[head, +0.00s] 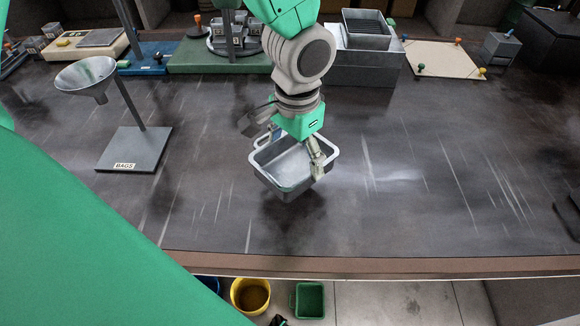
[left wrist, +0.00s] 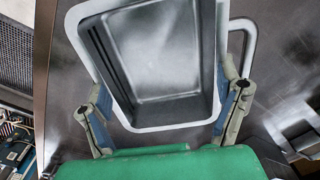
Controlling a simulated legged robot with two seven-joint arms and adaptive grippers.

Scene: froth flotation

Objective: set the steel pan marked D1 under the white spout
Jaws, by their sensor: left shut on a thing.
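A grey steel pan (head: 282,172) with a pale rim is in the middle of the head view, just above the bench, with a shadow beneath it. My left gripper (head: 284,145) comes down on it from behind and is shut on it. In the left wrist view, the fingers of the left gripper (left wrist: 165,95) press on opposite sides of the pan (left wrist: 160,50). The pan's inside looks empty, and a loop handle (left wrist: 248,40) sticks out at its right. No D1 mark is readable. I cannot make out a white spout. My right gripper is not in view.
A funnel (head: 86,77) stands on a plate marked BAGS (head: 133,150) at the left. A grey box (head: 366,62), a pale board (head: 440,60) and a green board (head: 215,57) line the back. Yellow (head: 250,295) and green (head: 309,300) bins stand below the front edge.

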